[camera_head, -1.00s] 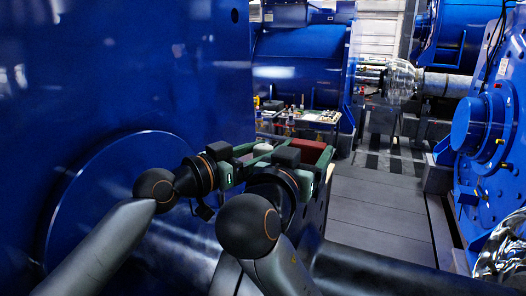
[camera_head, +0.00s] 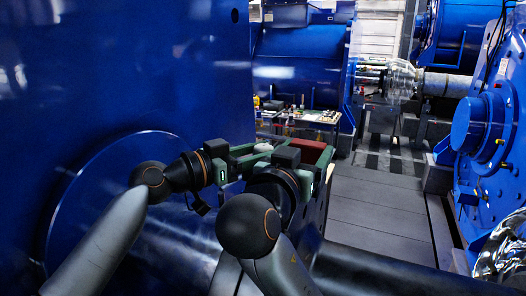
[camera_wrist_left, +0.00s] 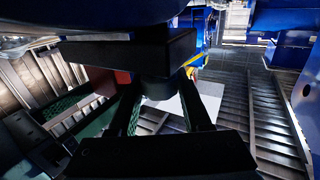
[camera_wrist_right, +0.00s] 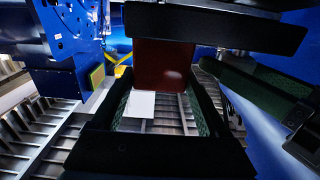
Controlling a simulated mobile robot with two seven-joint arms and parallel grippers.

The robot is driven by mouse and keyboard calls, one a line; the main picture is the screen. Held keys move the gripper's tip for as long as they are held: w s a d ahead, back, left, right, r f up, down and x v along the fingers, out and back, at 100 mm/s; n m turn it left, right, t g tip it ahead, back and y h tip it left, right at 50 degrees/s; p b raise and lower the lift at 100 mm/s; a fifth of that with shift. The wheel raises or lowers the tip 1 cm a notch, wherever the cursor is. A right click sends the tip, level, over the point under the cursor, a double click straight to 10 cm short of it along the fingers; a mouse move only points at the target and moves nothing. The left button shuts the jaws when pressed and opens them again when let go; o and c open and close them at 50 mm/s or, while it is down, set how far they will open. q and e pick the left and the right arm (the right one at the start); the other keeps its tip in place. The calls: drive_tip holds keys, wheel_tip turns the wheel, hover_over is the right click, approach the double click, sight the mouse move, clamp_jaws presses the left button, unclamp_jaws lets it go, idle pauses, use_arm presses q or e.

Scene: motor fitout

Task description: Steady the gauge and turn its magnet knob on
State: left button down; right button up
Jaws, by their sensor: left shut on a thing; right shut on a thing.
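The gauge's red block (camera_head: 313,150) shows behind my right gripper (camera_head: 320,166) in the head view. In the right wrist view the red block (camera_wrist_right: 163,68) sits between the fingers, and the right gripper is shut on it. My left gripper (camera_head: 258,156) reaches in from the left beside it. In the left wrist view its fingers are shut on a dark rounded part (camera_wrist_left: 158,92), which looks like the knob; the red block (camera_wrist_left: 103,88) shows to the left. The gauge's dial and the knob's setting are hidden.
A large blue motor housing (camera_head: 120,80) fills the left side, close to my left arm. A table with small items (camera_head: 300,117) stands behind the grippers. Blue machinery (camera_head: 485,130) stands at the right. Grey floor plates (camera_head: 375,205) lie clear between.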

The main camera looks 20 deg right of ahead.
use_arm(q)
drive_tip(key=shift+w+a+r+m+g+h, duration=0.1)
drive_tip(key=shift+w+m+g+h, duration=0.1)
drive_tip(key=shift+m+g, duration=0.5)
drive_tip(key=shift+w+a+m+g+h, duration=0.15)
drive_tip(key=shift+m+g, duration=0.25)
drive_tip(key=shift+g, duration=0.6)
drive_tip(key=shift+d, duration=0.15)
drive_tip(key=shift+s+m+g, duration=0.15)
drive_tip(key=shift+m+g, duration=0.25)
drive_tip(key=shift+g, duration=0.2)
drive_tip(key=c, duration=0.6)
unclamp_jaws()
drive_tip(key=shift+o, duration=1.3)
drive_tip(key=shift+s, duration=0.2)
drive_tip(key=w+a, duration=0.1)
drive_tip(key=a, duration=1.1)
